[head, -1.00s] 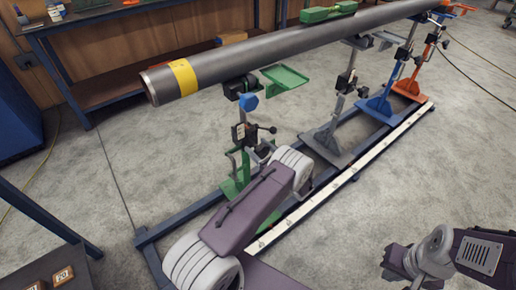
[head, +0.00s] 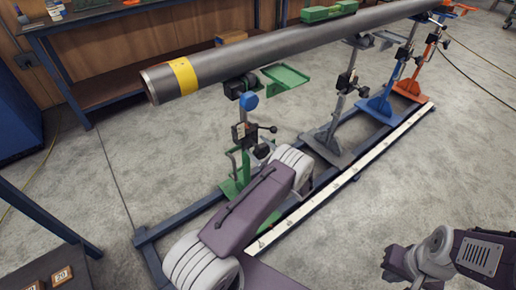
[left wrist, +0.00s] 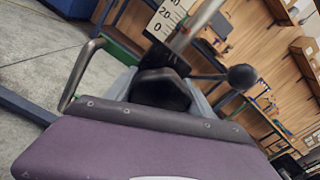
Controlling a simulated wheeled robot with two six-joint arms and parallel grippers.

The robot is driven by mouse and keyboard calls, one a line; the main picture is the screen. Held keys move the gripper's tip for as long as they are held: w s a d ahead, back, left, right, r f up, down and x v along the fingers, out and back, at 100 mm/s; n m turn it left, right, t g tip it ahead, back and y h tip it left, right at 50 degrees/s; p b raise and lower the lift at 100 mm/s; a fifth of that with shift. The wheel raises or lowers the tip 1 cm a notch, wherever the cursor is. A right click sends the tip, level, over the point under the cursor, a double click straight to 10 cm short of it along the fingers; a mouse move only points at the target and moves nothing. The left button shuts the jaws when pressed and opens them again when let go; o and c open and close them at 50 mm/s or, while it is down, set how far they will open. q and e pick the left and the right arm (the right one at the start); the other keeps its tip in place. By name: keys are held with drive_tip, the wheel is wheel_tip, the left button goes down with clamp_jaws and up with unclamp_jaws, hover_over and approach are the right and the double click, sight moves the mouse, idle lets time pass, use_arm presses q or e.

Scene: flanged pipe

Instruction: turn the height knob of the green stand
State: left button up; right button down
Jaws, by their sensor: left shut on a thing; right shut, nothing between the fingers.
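The green stand (head: 236,187) is under the near end of the pipe, with a round blue part (head: 249,102) near its top. Its black height knob (head: 262,151) is on the post and also shows in the left wrist view (left wrist: 160,90). My left gripper (head: 268,156) is at this knob, mostly hidden by my own arm in the head view. In the left wrist view its grey fingers (left wrist: 160,96) close on either side of the knob. My right gripper (head: 391,267) is low at the right, shut, empty and away from the stand.
A dark pipe (head: 300,40) with a yellow band (head: 184,76) runs above the stands. A black ball-ended lever (head: 272,128) sticks out close to the knob, also in the left wrist view (left wrist: 242,76). Grey (head: 325,143), blue and orange stands follow along the rail. Floor right of the rail is clear.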

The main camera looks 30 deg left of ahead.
sight(264, 153)
use_arm(q)
drive_tip(key=shift+f+n, duration=0.1)
drive_tip(key=shift+n, duration=1.1)
drive_tip(key=shift+s, duration=0.1)
drive_tip(key=o, duration=1.4)
drive_tip(key=shift+c, duration=0.2)
drive_tip(key=shift+d, duration=0.1)
drive_tip(key=p+v, duration=0.1)
drive_tip(key=v, duration=0.7)
drive_tip(key=shift+s+d, duration=0.2)
drive_tip(key=shift+d, duration=0.2)
